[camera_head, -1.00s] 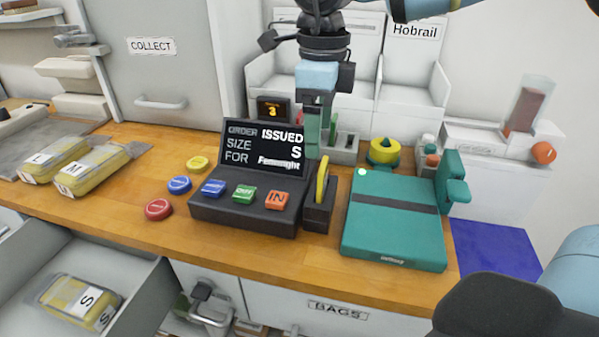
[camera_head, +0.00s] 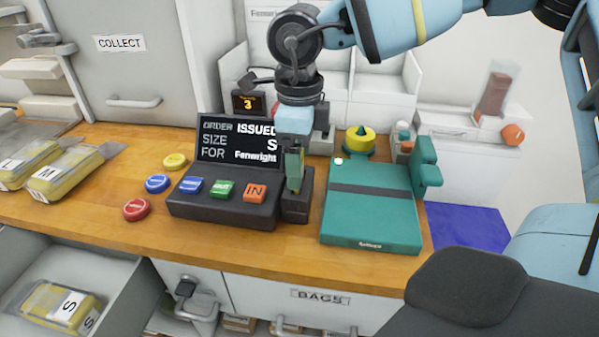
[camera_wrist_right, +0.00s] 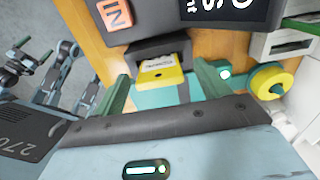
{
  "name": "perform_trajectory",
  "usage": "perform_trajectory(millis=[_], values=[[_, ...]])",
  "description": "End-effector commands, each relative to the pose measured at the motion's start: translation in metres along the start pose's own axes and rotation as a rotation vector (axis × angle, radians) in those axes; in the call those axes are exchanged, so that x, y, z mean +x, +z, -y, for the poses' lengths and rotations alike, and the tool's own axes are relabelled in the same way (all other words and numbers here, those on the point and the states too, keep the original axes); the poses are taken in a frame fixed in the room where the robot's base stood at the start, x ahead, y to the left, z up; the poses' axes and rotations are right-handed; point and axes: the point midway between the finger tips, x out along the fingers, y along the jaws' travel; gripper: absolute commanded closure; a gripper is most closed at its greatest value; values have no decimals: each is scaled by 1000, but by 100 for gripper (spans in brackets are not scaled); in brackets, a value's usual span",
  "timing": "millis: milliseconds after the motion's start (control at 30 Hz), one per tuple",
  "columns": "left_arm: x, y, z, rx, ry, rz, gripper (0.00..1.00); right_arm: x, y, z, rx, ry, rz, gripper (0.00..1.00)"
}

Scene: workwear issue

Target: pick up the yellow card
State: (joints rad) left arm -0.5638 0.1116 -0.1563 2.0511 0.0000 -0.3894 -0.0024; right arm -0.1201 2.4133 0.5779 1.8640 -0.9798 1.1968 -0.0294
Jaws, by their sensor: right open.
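The yellow card (camera_wrist_right: 161,77) stands in a black card holder (camera_wrist_right: 150,47) beside the order terminal. In the right wrist view it shows between my two green fingers, with a gap on either side. My right gripper (camera_head: 294,185) is open and reaches down over the holder (camera_head: 297,210) in the head view, where its fingers hide the card. I cannot see any finger touching the card.
The order terminal (camera_head: 224,207) with coloured buttons stands left of the holder. A teal scale-like device (camera_head: 375,215) is close on the right, with a yellow knob (camera_head: 360,139) behind it. An open drawer (camera_head: 120,285) is at lower left.

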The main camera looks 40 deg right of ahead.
Motion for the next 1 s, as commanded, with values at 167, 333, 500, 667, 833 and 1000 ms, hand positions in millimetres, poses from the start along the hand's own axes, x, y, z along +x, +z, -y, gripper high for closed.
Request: perform_trajectory(millis=[167,333,500,667,833,1000], values=[[0,-1,0,-1,0,-1,5,10,0,0,0,1,0,25],[0,0,0,-1,0,0,5,10,0,0,0,1,1,25],[0,0,0,-2,-1,1,5,9,0,0,0,1,1,46],[0,1,0,-2,-1,1,5,9,0,0,0,1,1,67],[0,1,0,-2,-1,1,5,9,0,0,0,0,1,77],[0,0,0,-2,-1,0,5,8,0,0,0,0,2,77]])
